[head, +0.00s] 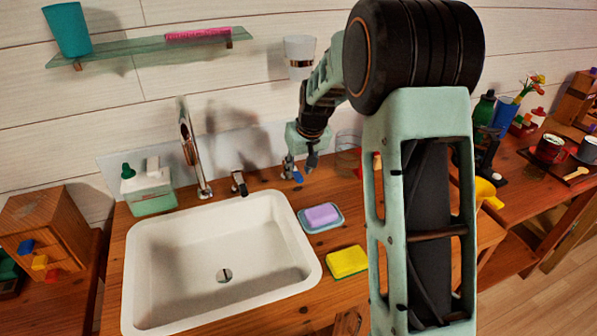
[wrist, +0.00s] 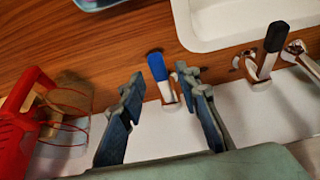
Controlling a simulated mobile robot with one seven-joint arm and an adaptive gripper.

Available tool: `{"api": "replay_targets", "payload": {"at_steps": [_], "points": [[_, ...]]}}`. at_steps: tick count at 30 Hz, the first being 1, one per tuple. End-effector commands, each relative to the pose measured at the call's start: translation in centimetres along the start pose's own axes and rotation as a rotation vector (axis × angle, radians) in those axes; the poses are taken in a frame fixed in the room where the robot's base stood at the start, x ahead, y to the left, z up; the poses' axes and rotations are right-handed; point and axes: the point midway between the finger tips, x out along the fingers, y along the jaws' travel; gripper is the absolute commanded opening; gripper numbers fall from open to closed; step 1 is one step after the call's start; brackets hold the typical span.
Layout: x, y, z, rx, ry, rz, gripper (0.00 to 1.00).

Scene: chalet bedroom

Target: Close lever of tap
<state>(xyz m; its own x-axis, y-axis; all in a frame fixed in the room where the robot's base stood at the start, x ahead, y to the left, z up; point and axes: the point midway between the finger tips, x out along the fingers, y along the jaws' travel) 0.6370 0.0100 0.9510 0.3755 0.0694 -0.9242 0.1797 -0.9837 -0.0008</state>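The chrome tap (head: 190,150) rises behind the white sink. To its right stand a black-handled lever (head: 239,183) and a blue-handled lever (head: 297,176). In the wrist view the blue lever (wrist: 157,68) and the black lever (wrist: 275,38) stand on chrome bases, the black one nearer the spout. My gripper (head: 300,165) is at the blue lever behind the sink's right corner. In the wrist view my gripper (wrist: 162,82) has its fingers apart, with the blue lever in the gap between the tips. I cannot tell whether a finger touches it.
The white sink (head: 155,255) fills the counter's left. A purple soap on a dish (head: 322,215) and a yellow sponge (head: 346,262) lie to its right. A clear glass (wrist: 68,130) and a red object (wrist: 22,125) stand left of my fingers in the wrist view.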

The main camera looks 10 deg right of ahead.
Motion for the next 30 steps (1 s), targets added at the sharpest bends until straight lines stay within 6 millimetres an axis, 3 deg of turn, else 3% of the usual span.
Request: {"api": "replay_targets", "payload": {"at_steps": [9,15,30], "points": [[-6.7,0.0,-0.1,0.0,0.004,0.001,0.3],[-9.3,0.0,0.0,0.0,0.002,0.0,0.3],[-9.9,0.1,0.0,-0.008,0.003,0.007,0.3]]}}
